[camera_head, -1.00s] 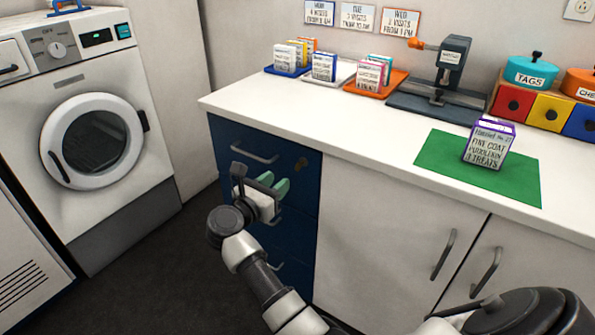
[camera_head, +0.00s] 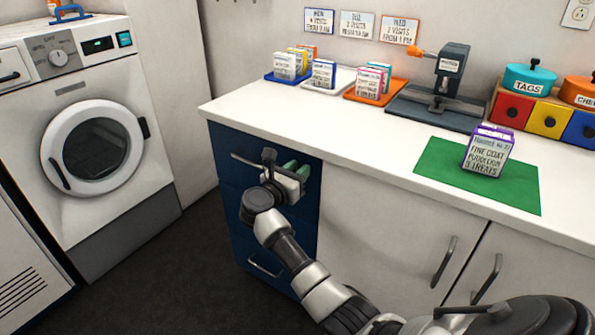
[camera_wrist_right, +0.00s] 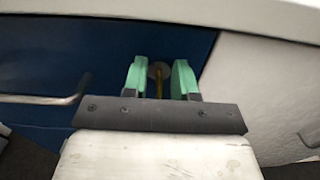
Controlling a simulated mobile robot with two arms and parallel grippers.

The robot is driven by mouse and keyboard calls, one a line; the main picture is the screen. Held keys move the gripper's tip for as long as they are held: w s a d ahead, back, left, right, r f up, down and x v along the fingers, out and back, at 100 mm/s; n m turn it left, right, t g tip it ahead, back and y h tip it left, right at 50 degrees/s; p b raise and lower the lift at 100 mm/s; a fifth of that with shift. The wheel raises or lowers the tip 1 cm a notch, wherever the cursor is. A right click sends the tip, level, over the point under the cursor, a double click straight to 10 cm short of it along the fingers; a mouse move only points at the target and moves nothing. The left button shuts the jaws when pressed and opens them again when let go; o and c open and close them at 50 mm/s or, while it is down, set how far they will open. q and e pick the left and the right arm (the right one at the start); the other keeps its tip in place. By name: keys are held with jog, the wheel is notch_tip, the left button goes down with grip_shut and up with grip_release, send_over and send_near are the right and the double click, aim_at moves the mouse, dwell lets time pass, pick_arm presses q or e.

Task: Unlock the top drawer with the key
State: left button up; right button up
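The blue top drawer (camera_head: 228,148) is shut, at the left end of the white counter. Its bar handle shows at the left in the right wrist view. My right gripper (camera_head: 298,168) is in front of the drawer's upper right part. Its two green fingers stand apart in the right wrist view (camera_wrist_right: 159,80). Between them is a round lock with a narrow brass-coloured piece, seemingly the key (camera_wrist_right: 159,88). I cannot tell whether the fingers touch it. In the head view the gripper hides the lock. My left gripper is not in view.
The white counter top (camera_head: 330,115) overhangs just above the gripper. It bears small boxes on trays, a dark press (camera_head: 440,85) and a purple-topped box (camera_head: 487,150) on a green mat (camera_head: 440,170). A washing machine (camera_head: 85,130) stands at the left.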

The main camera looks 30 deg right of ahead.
grip_shut()
